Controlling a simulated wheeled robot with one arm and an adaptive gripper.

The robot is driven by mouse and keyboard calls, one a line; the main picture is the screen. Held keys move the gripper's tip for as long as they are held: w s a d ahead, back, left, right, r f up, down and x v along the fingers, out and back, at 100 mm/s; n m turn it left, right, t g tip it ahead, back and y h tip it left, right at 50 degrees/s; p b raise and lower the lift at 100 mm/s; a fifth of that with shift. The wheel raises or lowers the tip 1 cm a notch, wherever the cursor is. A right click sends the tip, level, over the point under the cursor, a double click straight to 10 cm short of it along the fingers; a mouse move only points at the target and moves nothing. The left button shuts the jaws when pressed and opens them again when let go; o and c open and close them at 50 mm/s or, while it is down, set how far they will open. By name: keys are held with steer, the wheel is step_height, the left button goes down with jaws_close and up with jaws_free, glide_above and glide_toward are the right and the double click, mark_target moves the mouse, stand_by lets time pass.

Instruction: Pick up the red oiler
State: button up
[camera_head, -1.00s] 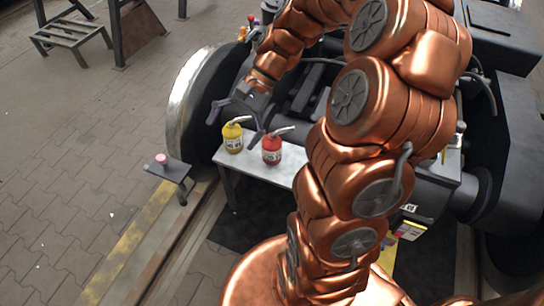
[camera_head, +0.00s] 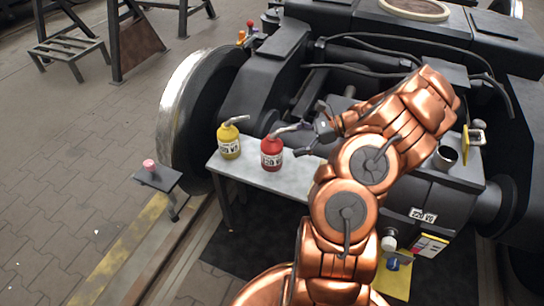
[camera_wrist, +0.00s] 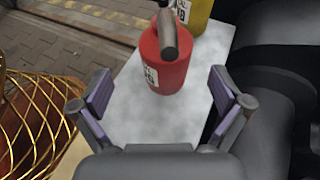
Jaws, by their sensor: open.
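The red oiler (camera_head: 271,155) stands upright on the light grey metal table (camera_head: 237,177), its spout pointing right toward my arm. In the wrist view the red oiler (camera_wrist: 166,62) is ahead, between the lines of the two fingers and a little beyond their tips. My gripper (camera_head: 312,142) is just right of the oiler in the head view, at about spout height. Its purple-padded fingers (camera_wrist: 162,92) are spread open with nothing between them. The oiler's label is partly seen at its left in the wrist view.
A yellow oiler (camera_head: 229,142) stands left of the red one and shows behind it in the wrist view (camera_wrist: 195,12). A wheel (camera_head: 190,105) rises behind the table's left end. A small stand with a pink item (camera_head: 149,165) is at left.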

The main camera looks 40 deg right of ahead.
mark_target(272, 146)
steer(key=shift+w+d+b+x, duration=0.15)
steer(key=shift+b+x, duration=0.5)
steer(key=shift+x, duration=1.25)
steer(key=shift+w+d+b+x, duration=0.15)
steer(key=shift+b+x, duration=0.45)
steer(key=shift+x, duration=1.3)
steer(key=shift+a+f, duration=0.1)
steer(key=shift+c, duration=0.2)
steer(key=c, duration=1.7)
